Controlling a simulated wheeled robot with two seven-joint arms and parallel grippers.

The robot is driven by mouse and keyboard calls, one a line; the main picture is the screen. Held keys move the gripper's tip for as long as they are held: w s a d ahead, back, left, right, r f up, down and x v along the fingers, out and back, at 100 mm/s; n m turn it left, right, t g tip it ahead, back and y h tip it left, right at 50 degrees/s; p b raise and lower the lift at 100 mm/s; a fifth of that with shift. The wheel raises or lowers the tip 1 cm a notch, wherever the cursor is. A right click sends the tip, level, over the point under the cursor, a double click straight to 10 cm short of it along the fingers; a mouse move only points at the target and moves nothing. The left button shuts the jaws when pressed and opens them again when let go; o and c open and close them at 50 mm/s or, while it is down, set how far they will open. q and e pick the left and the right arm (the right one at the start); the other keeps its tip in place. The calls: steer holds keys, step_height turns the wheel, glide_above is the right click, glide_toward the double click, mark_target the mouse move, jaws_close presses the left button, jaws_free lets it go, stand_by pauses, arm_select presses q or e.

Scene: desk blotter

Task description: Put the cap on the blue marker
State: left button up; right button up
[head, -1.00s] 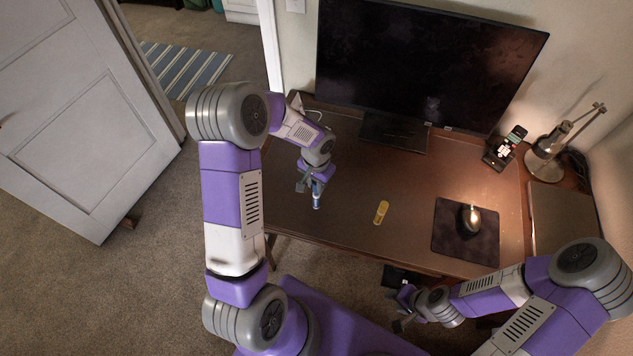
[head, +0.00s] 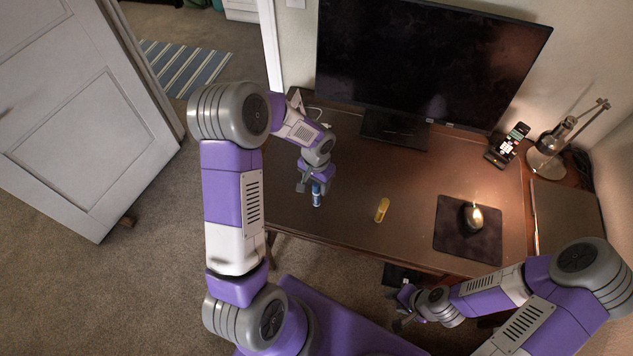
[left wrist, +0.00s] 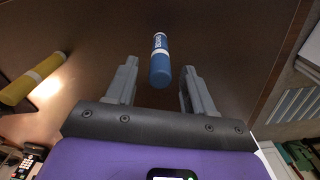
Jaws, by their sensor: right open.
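The blue marker (head: 317,198) is at the left part of the desk, just below my left gripper (head: 309,187) in the head view. In the left wrist view the blue marker (left wrist: 160,62) has a white lettered band and shows in the gap between the fingertips of my left gripper (left wrist: 158,80). The fingers are apart, with space on both sides of the marker. I see no separate cap, and cannot tell which end of the marker is capped. My right gripper (head: 402,308) is open and empty near the desk's front edge.
A yellow marker (head: 381,210) lies on the desk right of the blue one; it also shows in the left wrist view (left wrist: 32,80). A mouse pad (head: 452,238) with a mouse, a monitor (head: 425,60), a phone (head: 508,145) and a lamp (head: 548,158) stand farther right and back. The desk between is clear.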

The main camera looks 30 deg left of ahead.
mark_target(316, 184)
arm_select(q)
step_height(316, 184, up, 8)
steer(key=shift+f+p, duration=0.15)
steer(key=shift+p, duration=0.35)
steer(key=shift+s+f, duration=0.1)
stand_by(0.7)
